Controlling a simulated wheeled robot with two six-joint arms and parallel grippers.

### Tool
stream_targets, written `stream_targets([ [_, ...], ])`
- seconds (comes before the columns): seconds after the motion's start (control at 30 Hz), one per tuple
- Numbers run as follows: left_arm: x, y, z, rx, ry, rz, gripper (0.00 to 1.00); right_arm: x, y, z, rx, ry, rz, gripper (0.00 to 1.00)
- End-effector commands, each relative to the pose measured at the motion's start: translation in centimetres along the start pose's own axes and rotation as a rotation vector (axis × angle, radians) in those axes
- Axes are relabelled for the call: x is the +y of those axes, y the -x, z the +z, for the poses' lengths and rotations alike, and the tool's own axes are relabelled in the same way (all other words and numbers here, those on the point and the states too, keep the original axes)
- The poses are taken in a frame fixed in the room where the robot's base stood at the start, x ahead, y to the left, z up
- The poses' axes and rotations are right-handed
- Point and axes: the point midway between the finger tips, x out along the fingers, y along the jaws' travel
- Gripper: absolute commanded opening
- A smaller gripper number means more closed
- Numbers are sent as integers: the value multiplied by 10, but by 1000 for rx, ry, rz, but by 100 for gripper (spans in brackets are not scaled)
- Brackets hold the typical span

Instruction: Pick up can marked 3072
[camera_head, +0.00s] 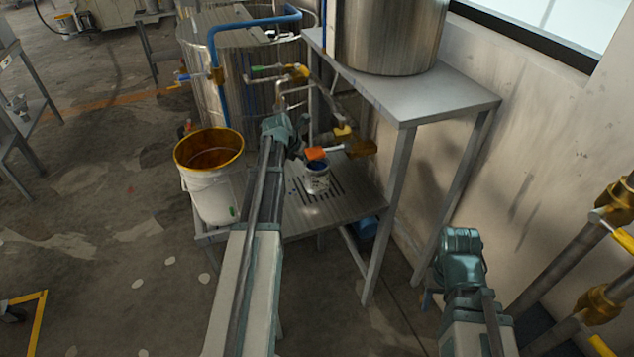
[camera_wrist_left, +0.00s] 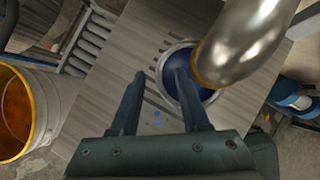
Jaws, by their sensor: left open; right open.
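A small white can (camera_head: 317,180) with blue paint inside stands upright on the slotted steel stand, below a tap with an orange handle. Its marking is too small to read. In the left wrist view the can (camera_wrist_left: 163,66) is seen from above, its open top partly covered by a metal spout and one finger. My left gripper (camera_wrist_left: 160,70) is open and empty; one finger overlaps the can's opening in view, the other is left of the can. Whether they touch cannot be told. In the head view my left gripper (camera_head: 299,138) is just above-left of the can. My right gripper (camera_head: 428,292) is far to the right, its fingers mostly hidden.
A white bucket (camera_head: 212,197) with a yellow rim stands left of the can. The metal spout (camera_wrist_left: 240,45) hangs close over the can. A steel table (camera_head: 420,100) with a large vessel stands behind right. Wall pipes (camera_head: 560,275) are near my right arm. Floor at left is mostly clear.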

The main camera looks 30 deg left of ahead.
Motion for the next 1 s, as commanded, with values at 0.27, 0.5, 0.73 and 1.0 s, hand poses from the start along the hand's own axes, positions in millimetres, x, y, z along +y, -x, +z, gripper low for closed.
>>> stream_targets([
  [0.27,0,-1,0,0,1,0,39,0,-1,0,0,0,0,50],
  [0.5,0,-1,0,0,1,0,0,0,-1,0,0,0,0,50],
  [0.73,0,-1,0,0,1,0,0,0,-1,0,0,0,0,50],
  [1.0,0,-1,0,-1,1,0,0,0,-1,0,0,0,0,50],
])
